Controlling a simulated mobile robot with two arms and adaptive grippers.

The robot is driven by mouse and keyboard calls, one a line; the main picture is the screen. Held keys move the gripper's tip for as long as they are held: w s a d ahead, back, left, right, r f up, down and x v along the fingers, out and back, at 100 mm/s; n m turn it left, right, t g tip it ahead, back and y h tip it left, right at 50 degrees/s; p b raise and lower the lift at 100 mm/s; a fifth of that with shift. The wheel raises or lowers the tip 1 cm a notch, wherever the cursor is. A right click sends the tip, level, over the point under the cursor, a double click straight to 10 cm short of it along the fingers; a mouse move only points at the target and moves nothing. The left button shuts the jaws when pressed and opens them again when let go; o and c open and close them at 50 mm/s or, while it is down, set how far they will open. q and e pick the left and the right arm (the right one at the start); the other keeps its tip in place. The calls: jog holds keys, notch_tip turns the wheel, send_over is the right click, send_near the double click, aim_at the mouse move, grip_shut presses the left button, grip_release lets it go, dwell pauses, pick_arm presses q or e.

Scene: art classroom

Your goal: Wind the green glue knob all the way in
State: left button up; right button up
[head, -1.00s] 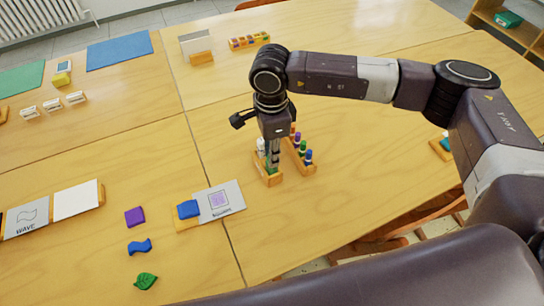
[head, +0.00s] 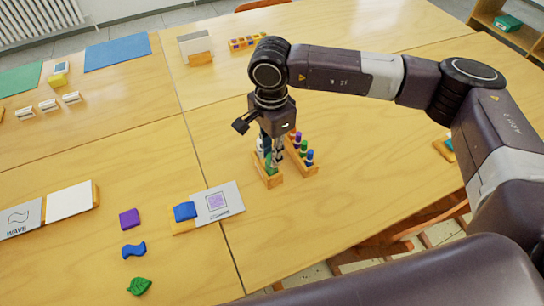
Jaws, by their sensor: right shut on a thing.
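The glue sticks stand in two small wooden racks (head: 270,180) near the middle of the table. The right rack holds several sticks with coloured knobs, among them a blue one (head: 309,156). My right gripper (head: 271,160) points straight down over the left rack and is shut on a green part of a glue stick (head: 267,168). The fingers hide most of that stick, so I cannot tell how far its knob is wound. A white stick (head: 260,147) stands beside the fingers. My left gripper is not in view.
A grey card with a purple square (head: 222,203) lies left of the racks, with a blue block (head: 185,211) beside it. Purple, blue and green pieces lie further left.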

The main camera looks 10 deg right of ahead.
jog(key=shift+n+b, duration=0.6)
jog(key=shift+n, duration=0.6)
jog(key=o, duration=1.6)
jog(key=shift+c, duration=0.2)
